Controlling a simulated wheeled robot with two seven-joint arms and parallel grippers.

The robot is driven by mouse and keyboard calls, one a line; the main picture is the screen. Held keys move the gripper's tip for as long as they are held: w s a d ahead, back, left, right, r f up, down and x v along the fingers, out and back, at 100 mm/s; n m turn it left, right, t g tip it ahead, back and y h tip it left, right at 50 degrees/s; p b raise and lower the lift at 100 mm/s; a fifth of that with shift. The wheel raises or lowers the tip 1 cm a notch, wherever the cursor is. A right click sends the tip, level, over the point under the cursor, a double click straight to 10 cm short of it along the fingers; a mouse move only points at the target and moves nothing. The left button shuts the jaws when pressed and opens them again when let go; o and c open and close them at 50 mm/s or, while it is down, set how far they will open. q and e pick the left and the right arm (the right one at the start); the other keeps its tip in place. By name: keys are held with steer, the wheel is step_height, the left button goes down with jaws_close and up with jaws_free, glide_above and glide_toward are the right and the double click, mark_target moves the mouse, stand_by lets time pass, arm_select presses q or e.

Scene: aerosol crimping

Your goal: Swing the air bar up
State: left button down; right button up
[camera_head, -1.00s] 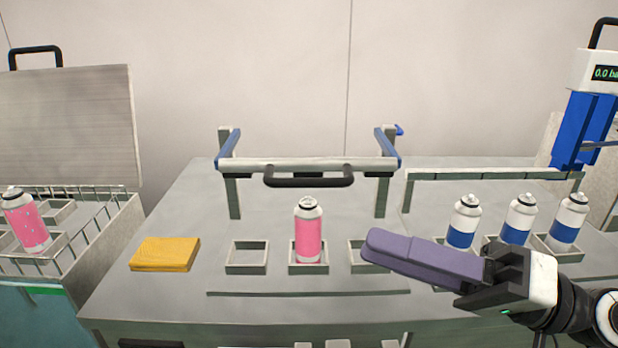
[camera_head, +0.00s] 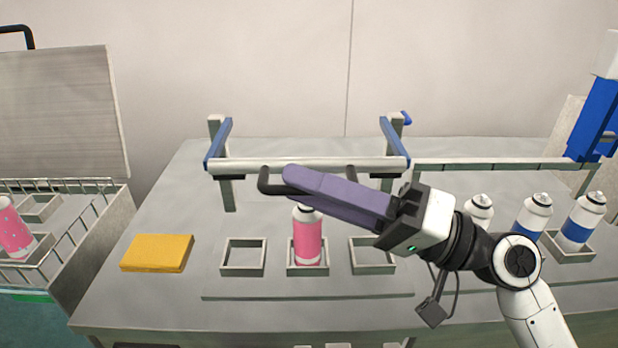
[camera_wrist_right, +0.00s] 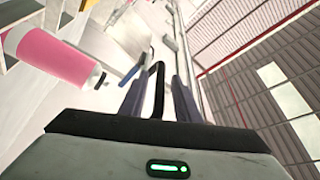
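The air bar (camera_head: 235,167) is a pale horizontal bar on two blue side arms, held by grey posts on the table. Its black handle (camera_head: 264,184) sticks out at the front; the middle of it is hidden behind my right gripper in the head view. My right gripper (camera_head: 290,178) is at the handle. In the right wrist view its fingers (camera_wrist_right: 158,100) stand apart on either side of the black handle (camera_wrist_right: 157,80), with a visible gap, so it looks open around it. A pink can (camera_head: 307,240) stands upright in the middle holder below. My left gripper is not in view.
Empty square holders flank the pink can, left (camera_head: 243,268) and right (camera_head: 372,268). A yellow cloth or pad (camera_head: 157,253) lies at left. Several blue-and-white cans (camera_head: 532,216) stand at right, partly behind my arm. A wire-sided crate (camera_head: 90,235) with a pink can is at far left.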

steer(key=shift+a, duration=0.15)
jaws_close()
